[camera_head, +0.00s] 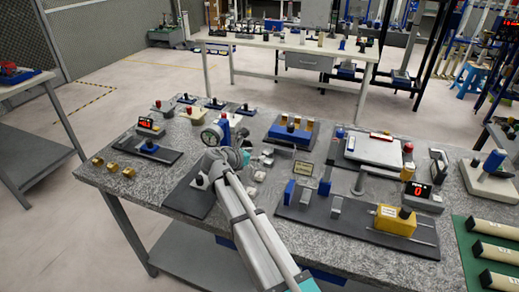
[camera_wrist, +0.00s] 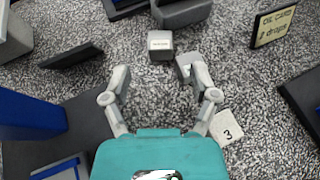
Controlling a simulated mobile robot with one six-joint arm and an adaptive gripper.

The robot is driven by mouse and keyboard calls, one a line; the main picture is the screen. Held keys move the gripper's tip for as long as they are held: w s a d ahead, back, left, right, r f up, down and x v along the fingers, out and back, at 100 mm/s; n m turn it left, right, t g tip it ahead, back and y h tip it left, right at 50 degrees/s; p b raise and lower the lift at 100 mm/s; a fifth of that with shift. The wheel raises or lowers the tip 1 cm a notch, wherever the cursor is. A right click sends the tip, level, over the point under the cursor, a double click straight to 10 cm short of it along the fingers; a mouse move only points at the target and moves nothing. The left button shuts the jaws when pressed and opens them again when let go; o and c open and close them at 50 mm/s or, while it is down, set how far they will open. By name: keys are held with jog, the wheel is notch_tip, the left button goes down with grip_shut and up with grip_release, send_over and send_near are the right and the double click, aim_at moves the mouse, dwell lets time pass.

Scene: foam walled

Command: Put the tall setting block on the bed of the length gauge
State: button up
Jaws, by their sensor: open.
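My gripper (camera_wrist: 161,80) is open and empty, with its two fingertips apart low over the speckled table top. In the wrist view a small grey block (camera_wrist: 160,45) with a white label stands just beyond the gap between the fingertips. A second grey block (camera_wrist: 187,65) is partly hidden behind the right finger. I cannot tell which one is the tall setting block. In the head view, my gripper (camera_head: 258,158) is left of the middle of the table. What looks like the length gauge (camera_head: 340,228) is a long dark base with blue and grey posts and a yellow block.
A card marked 3 (camera_wrist: 227,127) lies by the right finger. An oil card sign (camera_wrist: 272,25) stands at the upper right. Dark plates and a blue block (camera_wrist: 30,115) are close on the left. A red readout (camera_head: 420,192) stands behind the yellow block.

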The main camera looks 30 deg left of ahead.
jog(key=shift+p+v, duration=0.7)
jog(key=shift+v, duration=1.8)
